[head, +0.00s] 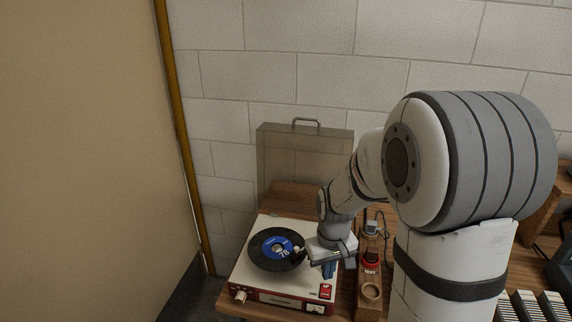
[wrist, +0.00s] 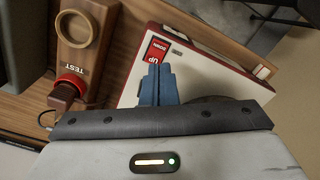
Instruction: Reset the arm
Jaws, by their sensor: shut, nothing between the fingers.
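My arm reaches from the right of the head view down to the record player. My gripper (head: 329,271) is low over the right side of the record player (head: 262,291). In the wrist view my gripper (wrist: 158,72) shows its blue fingers together, with nothing between them. A black record with a blue label (head: 277,247) lies on the player.
A tan panel (head: 90,150) closes off the left.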

